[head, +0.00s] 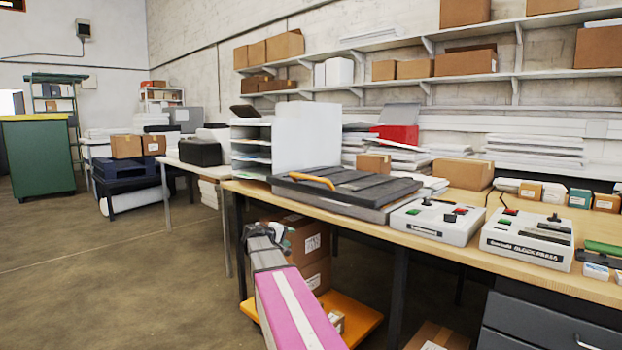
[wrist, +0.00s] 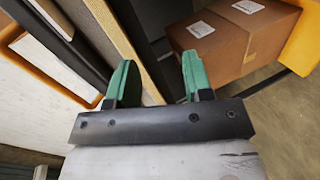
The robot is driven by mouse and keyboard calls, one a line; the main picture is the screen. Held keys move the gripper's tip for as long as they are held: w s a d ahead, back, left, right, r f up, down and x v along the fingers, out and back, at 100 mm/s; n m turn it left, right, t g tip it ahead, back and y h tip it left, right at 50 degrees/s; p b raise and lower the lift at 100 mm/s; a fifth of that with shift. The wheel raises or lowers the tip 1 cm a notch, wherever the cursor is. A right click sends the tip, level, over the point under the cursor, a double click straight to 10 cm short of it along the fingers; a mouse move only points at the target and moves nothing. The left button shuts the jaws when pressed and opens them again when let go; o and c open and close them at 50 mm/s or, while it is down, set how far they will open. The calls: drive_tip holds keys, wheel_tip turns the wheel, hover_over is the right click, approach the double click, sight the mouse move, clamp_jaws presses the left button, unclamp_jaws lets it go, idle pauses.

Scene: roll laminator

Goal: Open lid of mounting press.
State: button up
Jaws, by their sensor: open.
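The mounting press (head: 345,205) is a wide, flat machine on the wooden table. Its dark ribbed lid (head: 350,185) lies down over the pale base. An orange handle (head: 305,180) sits at the lid's left side. In the wrist view an orange bar (wrist: 62,92), which looks like this handle, shows at the left, apart from the fingers. My gripper (head: 284,240) is off the table's front edge, lower than the handle. Its two green fingers (wrist: 158,68) are spread with nothing between them.
The wooden table (head: 460,258) carries two white control boxes (head: 436,219) (head: 527,238) right of the press. A paper sorter (head: 250,148) stands behind its left end. Cardboard boxes (wrist: 235,40) sit below on an orange platform (head: 360,318). The floor at left is clear.

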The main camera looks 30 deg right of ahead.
sight(307, 178)
drive_tip(key=w+d+r+n+t+h, duration=0.1)
drive_tip(key=w+d+r+h, duration=0.2)
drive_tip(key=r, duration=0.7)
drive_tip(key=w+d+r+t+h, duration=0.1)
drive_tip(key=w+d+r+h, duration=0.25)
drive_tip(key=r, duration=0.55)
drive_tip(key=shift+y, duration=0.35)
drive_tip(key=x, duration=1)
drive_tip(key=shift+w+r, duration=0.1)
drive_tip(key=shift+w, duration=0.05)
clamp_jaws()
